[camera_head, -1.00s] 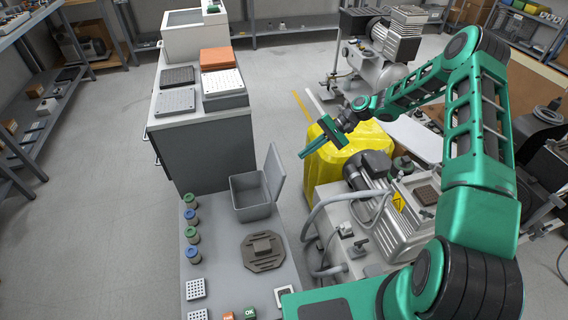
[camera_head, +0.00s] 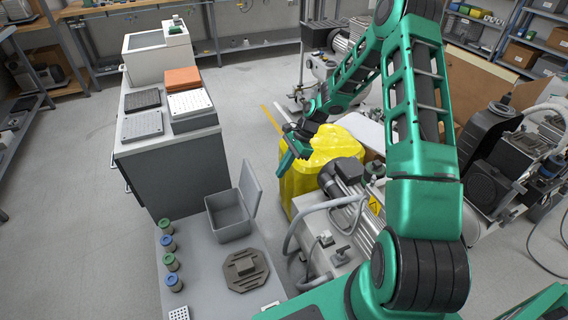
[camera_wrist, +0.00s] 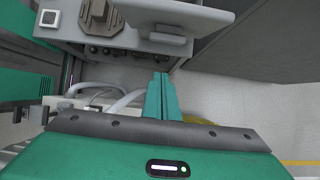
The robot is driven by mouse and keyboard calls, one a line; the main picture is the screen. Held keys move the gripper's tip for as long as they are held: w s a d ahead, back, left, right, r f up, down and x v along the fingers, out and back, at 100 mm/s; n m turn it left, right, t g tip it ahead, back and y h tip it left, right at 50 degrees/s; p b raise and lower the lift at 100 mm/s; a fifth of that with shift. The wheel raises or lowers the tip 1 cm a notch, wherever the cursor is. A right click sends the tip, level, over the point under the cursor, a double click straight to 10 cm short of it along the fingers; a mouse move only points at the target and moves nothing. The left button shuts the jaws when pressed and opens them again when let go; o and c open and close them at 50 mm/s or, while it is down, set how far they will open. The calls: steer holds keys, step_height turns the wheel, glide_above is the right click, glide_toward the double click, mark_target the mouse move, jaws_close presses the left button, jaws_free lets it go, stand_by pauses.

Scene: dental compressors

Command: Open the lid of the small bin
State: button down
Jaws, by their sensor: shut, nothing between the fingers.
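The small grey bin (camera_head: 227,222) stands on the low grey bench in the head view. Its lid (camera_head: 250,187) is raised, standing up and tilted outward along the bin's right side. My gripper (camera_head: 284,168) is to the right of the lid, apart from it, in front of the yellow covered object. In the wrist view my gripper (camera_wrist: 160,84) has its fingers together with nothing between them. The lid also shows in the wrist view (camera_wrist: 150,42), beyond the fingertips.
Several small jars (camera_head: 170,262) line the bench's left edge. A dark octagonal plate (camera_head: 246,270) lies in front of the bin. A yellow covered object (camera_head: 325,160) and a compressor motor (camera_head: 343,180) stand to the right. Floor is open at left.

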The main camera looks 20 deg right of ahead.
mark_target(253, 187)
steer(key=a+f, duration=0.2)
steer(key=a, duration=0.4)
steer(key=shift+f, duration=0.3)
steer(key=shift+d, duration=0.1)
